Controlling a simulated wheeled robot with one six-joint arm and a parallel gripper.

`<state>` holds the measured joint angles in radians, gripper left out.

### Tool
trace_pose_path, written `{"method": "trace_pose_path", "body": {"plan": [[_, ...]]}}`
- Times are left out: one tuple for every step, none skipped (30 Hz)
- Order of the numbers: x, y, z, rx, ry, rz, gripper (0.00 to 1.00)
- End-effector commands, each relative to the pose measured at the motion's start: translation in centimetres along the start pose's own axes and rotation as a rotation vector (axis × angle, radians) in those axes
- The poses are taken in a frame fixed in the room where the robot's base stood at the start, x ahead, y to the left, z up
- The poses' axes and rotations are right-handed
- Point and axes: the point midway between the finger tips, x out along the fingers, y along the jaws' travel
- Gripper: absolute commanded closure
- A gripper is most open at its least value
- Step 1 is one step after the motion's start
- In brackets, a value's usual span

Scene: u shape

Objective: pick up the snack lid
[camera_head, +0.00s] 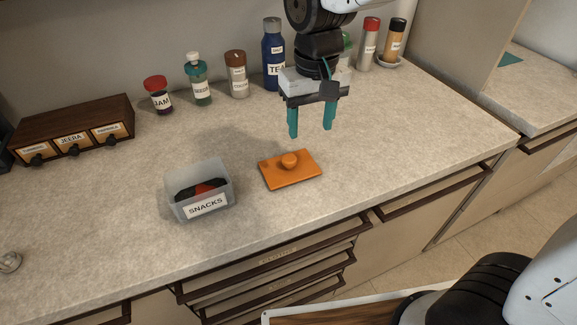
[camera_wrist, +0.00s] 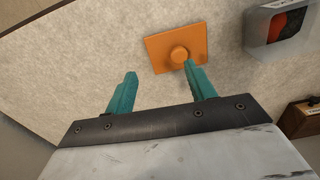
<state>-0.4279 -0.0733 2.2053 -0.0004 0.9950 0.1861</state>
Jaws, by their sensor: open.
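The snack lid (camera_head: 303,175) is a flat orange square with a round knob on top, lying on the counter. It also shows in the wrist view (camera_wrist: 159,54) at the top centre, its knob close to one fingertip in the picture. The open snack box (camera_head: 204,189), labelled SNACKS, stands just left of the lid with dark and red things in it. My gripper (camera_head: 311,121) is open and empty, its teal fingers pointing down above the counter, above and behind the lid. In the wrist view the gripper (camera_wrist: 160,78) shows both fingers apart with nothing between them.
A jam jar (camera_head: 158,96), a teal bottle (camera_head: 199,82), a brown jar (camera_head: 237,75) and a blue tea bottle (camera_head: 273,55) line the wall. A wooden drawer box (camera_head: 60,118) stands at the left. The counter (camera_head: 400,145) right of the lid is clear.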

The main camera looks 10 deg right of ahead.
Motion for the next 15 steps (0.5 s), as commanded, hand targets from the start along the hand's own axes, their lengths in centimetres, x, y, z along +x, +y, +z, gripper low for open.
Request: {"method": "trace_pose_path", "body": {"plan": [[0.8,-1.2,-0.8,-0.016,-0.009,0.001,0.45],[1.2,-1.8,-1.2,-0.022,-0.012,0.002,0.45],[1.5,-2.3,-1.7,-0.027,-0.012,0.002,0.45],[1.8,-2.7,-1.9,-0.031,-0.013,0.002,0.45],[2.0,-2.9,-2.1,-0.034,-0.014,0.002,0.45],[2.3,-3.2,-2.2,-0.036,-0.015,0.002,0.45],[2.6,-3.3,-2.3,-0.037,-0.017,0.003,0.45],[2.9,-3.4,-2.3,-0.038,-0.017,0.003,0.45],[3.3,-3.4,-2.4,-0.038,-0.017,0.003,0.45],[3.6,-3.5,-2.4,-0.039,-0.017,0.003,0.45],[4.0,-3.5,-2.4,-0.038,-0.017,0.003,0.45],[4.4,-3.5,-2.4,-0.038,-0.017,0.003,0.45],[4.8,-3.5,-2.4,-0.038,-0.017,0.003,0.45],[5.1,-3.5,-2.4,-0.038,-0.017,0.003,0.45],[5.5,-3.5,-2.4,-0.038,-0.018,0.003,0.45]]}}
